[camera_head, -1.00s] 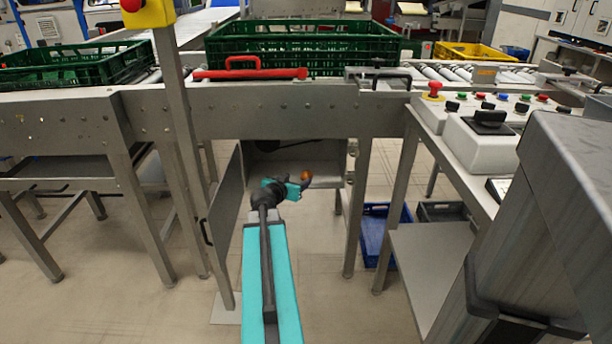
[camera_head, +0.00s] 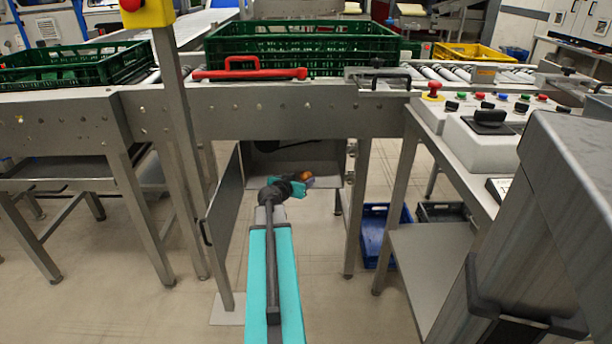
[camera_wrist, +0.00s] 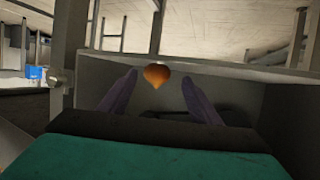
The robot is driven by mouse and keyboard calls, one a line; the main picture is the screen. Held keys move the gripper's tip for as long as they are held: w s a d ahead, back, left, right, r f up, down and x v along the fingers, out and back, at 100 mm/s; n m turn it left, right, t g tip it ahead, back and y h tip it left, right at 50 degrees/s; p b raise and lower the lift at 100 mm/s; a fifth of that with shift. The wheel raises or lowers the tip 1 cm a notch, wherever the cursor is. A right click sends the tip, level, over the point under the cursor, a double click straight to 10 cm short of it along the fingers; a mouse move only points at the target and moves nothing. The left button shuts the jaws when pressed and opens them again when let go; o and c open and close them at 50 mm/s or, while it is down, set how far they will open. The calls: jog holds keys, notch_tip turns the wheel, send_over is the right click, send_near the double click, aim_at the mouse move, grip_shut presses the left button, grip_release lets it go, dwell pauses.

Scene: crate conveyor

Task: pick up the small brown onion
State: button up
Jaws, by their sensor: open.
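The small brown onion (camera_wrist: 157,75) sits on the floor of an open metal compartment under the conveyor. In the wrist view it lies just ahead of my gripper (camera_wrist: 158,80), centred between the two dark fingers. I cannot tell whether it is fully between the fingertips. The fingers are apart and hold nothing. In the head view the onion (camera_head: 306,176) shows at my gripper (camera_head: 303,183), partly hidden behind it.
The compartment's metal door (camera_head: 222,220) stands open on the left. The conveyor frame (camera_head: 270,112) runs above my arm. A green crate (camera_head: 300,42) stands on the conveyor. Blue crate (camera_head: 374,235) lies on the floor.

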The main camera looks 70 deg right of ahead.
aim_at(303, 177)
jog(key=shift+x, duration=1.55)
jog(key=c, duration=1.1)
